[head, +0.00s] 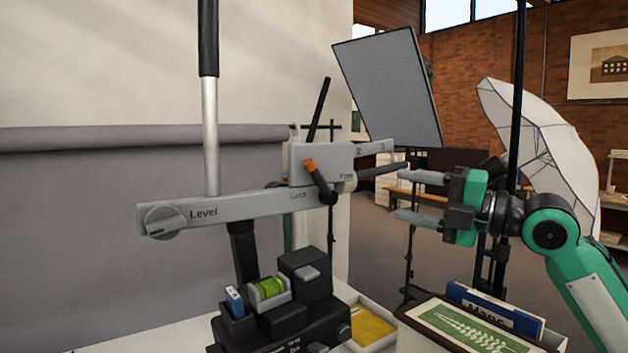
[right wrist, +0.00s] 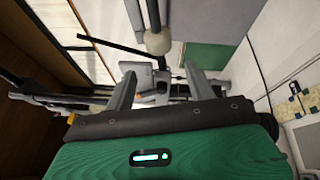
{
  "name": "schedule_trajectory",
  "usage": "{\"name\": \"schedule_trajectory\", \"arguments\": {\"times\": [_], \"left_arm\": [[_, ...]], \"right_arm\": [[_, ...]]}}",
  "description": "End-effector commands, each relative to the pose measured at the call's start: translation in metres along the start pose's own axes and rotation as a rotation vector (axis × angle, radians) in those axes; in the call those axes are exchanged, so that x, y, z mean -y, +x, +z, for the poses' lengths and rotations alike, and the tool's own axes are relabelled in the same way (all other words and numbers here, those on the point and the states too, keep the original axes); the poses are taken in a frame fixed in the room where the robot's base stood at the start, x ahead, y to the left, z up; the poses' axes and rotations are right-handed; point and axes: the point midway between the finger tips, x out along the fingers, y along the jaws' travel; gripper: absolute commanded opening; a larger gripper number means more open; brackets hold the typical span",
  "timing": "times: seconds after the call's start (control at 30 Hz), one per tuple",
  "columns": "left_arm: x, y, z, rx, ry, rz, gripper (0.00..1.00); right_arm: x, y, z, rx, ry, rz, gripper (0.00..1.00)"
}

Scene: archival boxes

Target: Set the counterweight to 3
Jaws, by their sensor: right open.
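A grey balance arm (head: 245,203) carries a dial marked Level at its left end. A grey block (head: 306,160) sits on its right part, with an orange-tipped black lever (head: 320,182) by the words Lock and Free. A scale strip (head: 376,148) marked 2 and 3 runs out to the block's right. A beige round piece (head: 347,184) and a dark rod sit below the strip; I cannot tell which part is the counterweight. My right gripper (head: 402,196) is open and empty, right of these parts. Its spread fingers also show in the right wrist view (right wrist: 160,85). My left gripper is out of view.
A black base with a green spirit level (head: 268,289) stands below the arm. A yellow tray (head: 371,325) and a box with a Maps folder (head: 492,312) stand below my right gripper. Light stands, a grey panel (head: 388,87) and a white umbrella (head: 540,150) stand behind.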

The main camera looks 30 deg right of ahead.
Motion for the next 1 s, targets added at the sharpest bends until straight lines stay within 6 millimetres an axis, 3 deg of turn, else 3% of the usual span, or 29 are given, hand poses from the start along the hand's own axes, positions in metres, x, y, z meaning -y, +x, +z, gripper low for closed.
{"name": "schedule_trajectory", "arguments": {"times": [0.17,0.43,0.8,1.0], "left_arm": [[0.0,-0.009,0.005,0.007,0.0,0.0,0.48],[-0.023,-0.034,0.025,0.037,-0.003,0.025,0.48],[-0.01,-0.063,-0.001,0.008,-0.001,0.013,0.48],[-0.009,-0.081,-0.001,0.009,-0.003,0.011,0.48]], "right_arm": [[-0.004,0.01,0.001,0.0,-0.004,0.0,0.55],[-0.006,0.044,0.001,0.0,-0.004,-0.001,0.55],[-0.006,0.081,0.001,0.0,-0.002,0.002,0.55],[-0.006,0.101,0.002,0.0,0.001,0.004,0.55]]}}
